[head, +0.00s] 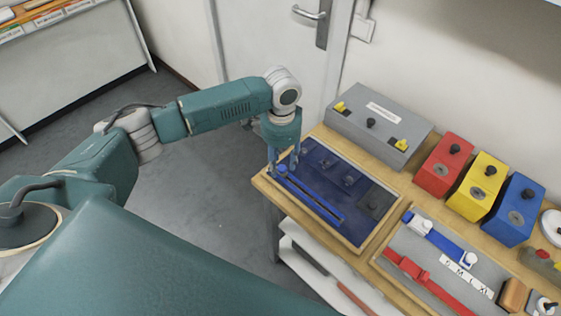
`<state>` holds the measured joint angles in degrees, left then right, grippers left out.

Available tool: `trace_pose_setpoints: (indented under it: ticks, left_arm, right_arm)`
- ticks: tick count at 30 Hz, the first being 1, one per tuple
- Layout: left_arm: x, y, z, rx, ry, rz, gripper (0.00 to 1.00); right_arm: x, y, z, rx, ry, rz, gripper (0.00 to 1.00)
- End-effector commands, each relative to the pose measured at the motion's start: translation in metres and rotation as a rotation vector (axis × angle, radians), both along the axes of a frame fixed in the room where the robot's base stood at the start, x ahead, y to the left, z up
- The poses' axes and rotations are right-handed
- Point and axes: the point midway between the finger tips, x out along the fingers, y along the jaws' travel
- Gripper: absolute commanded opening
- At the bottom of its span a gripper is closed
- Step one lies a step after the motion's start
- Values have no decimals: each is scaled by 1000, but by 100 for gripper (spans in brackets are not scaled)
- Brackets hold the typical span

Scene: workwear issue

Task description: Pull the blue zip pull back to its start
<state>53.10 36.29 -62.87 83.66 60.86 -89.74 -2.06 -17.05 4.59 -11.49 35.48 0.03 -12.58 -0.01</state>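A dark blue panel (318,158) lies on the near left part of the wooden bench, with a bright blue zip strip (318,205) running along its front side. A small blue piece (281,171), which looks like the zip pull, is at the strip's left end. My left gripper (283,167) points down over that end. Its two fingers stand apart, one on each side of the blue piece. I cannot tell whether they touch it. My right gripper is not in view.
Behind the panel is a grey box (380,118) with a black knob and yellow parts. Red (434,180), yellow (467,202) and blue boxes (500,225) stand to the right. A grey tray (402,240) with blue and red straps lies at the front right.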

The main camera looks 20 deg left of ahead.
Motion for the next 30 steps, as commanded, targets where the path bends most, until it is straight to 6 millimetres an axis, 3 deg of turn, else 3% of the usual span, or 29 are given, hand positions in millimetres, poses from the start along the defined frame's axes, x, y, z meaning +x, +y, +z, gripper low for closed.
trace_pose_setpoints:
  ticks: [15, 21, 30]
  left_arm:
    - [2, 2, 98, 0, -5, 3, 40]
    - [1, 3, 113, 1, -2, 3, 40]
    - [1, 3, 114, 0, -1, 3, 40]
  right_arm:
    - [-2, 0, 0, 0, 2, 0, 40]
    - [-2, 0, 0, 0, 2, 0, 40]
    - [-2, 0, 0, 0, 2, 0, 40]
